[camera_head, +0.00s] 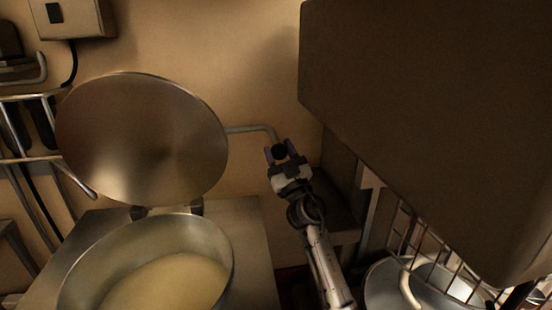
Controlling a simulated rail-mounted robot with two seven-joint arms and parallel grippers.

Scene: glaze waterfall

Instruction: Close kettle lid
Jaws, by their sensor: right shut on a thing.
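The kettle (229,255) stands at the lower left with a pale liquid (170,284) inside. Its round metal lid (140,135) is raised nearly upright on a hinge at the kettle's back edge. A bent grey lid handle (250,129) runs from the lid's right side and ends near my right gripper (280,154). My right gripper is shut on the dark end of this handle, to the right of the lid. My left gripper is out of view.
A large dark box-shaped panel (430,110) fills the upper right, close to my right arm. A wire rack (430,245) and a metal pan (385,285) are at the lower right. A utensil rack (30,160) is at the left wall. The space above the kettle's opening is clear.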

